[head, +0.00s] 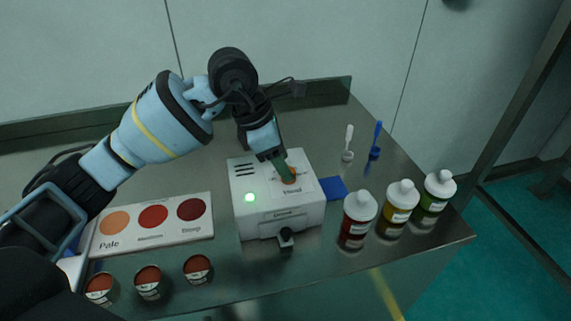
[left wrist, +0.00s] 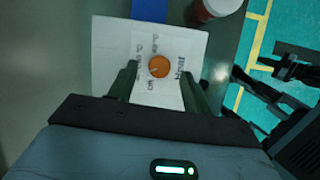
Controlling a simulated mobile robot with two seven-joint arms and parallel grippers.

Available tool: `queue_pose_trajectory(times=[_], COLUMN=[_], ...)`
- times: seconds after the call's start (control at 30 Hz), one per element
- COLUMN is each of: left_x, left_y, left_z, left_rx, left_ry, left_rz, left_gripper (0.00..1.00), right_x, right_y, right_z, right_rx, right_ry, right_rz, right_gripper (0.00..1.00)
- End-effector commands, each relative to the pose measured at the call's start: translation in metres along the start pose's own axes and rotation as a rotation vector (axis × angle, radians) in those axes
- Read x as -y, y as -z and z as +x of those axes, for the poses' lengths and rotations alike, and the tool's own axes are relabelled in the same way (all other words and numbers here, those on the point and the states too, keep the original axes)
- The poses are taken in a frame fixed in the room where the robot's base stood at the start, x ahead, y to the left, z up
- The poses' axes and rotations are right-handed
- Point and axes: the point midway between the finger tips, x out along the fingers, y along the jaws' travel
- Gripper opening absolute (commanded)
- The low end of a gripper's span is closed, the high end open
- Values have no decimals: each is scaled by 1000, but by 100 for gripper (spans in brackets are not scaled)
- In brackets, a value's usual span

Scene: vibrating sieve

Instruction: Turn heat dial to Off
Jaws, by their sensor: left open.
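The white box-shaped machine (head: 255,212) stands on the metal table, with a green light lit on its left front. Its orange heat dial (head: 290,178) is on the top plate beside the word Heat, partly hidden by my gripper. My left gripper (head: 284,172) points down at the dial. Its open fingers (left wrist: 159,76) stand on either side of the dial; I cannot tell whether they touch it. A dark jointed part, perhaps my right gripper (left wrist: 290,70), shows at the right.
Red, yellow and green capped bottles (head: 398,208) stand right of the machine. A colour card (head: 153,218) and several small tins (head: 148,281) lie at the left. The back of the table is clear.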

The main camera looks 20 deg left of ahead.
Motion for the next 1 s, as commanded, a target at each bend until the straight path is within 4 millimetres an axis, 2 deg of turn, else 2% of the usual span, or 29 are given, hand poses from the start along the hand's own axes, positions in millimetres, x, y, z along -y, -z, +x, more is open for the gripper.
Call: queue_pose_trajectory(times=[0.2, 0.53, 0.87, 1.0], left_x=[0, 0, 0, 0], left_y=[0, 0, 0, 0], left_z=[19, 22, 22, 21], left_rx=[0, 0, 0, 0], left_ry=[1, 0, 0, -2], left_rz=[0, 1, 0, -3], left_gripper=[49, 48, 5, 5], right_x=[-1, -2, -1, -1], right_y=[5, 10, 6, 5], right_z=[2, 4, 2, 1], right_rx=[-10, -20, -12, -10], right_ry=[-1, -2, -1, -1], right_rz=[-2, -3, -2, -2], right_gripper=[0, 0, 0, 0])
